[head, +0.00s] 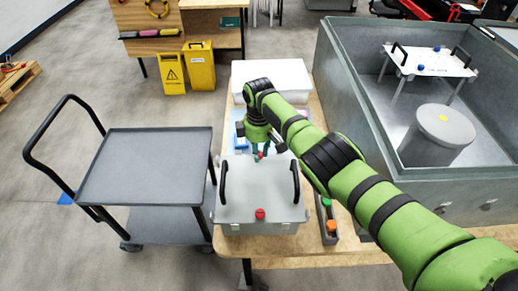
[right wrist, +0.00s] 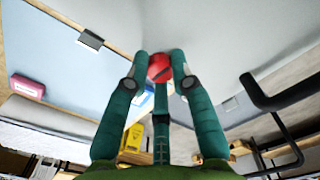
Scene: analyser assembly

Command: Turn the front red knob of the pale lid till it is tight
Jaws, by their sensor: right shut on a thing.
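The pale lid (head: 250,190) sits on a box on the wooden table, with a black handle at its left and right sides. One red knob (head: 260,214) stands free at the lid's edge nearest me. My right gripper (head: 260,152) points down at the lid's far edge, and a second red knob shows at its fingers. In the right wrist view the green fingers (right wrist: 158,62) are shut around a red knob (right wrist: 160,70) with a dark slot, against the pale lid (right wrist: 215,35). My left gripper is not in view.
A black handle (right wrist: 275,93) rises close by the right gripper. A narrow tray (head: 329,220) with green and orange pieces lies right of the box. A white box (head: 270,75) stands behind, a large grey bin (head: 350,110) at right, and a dark cart (head: 145,170) at left.

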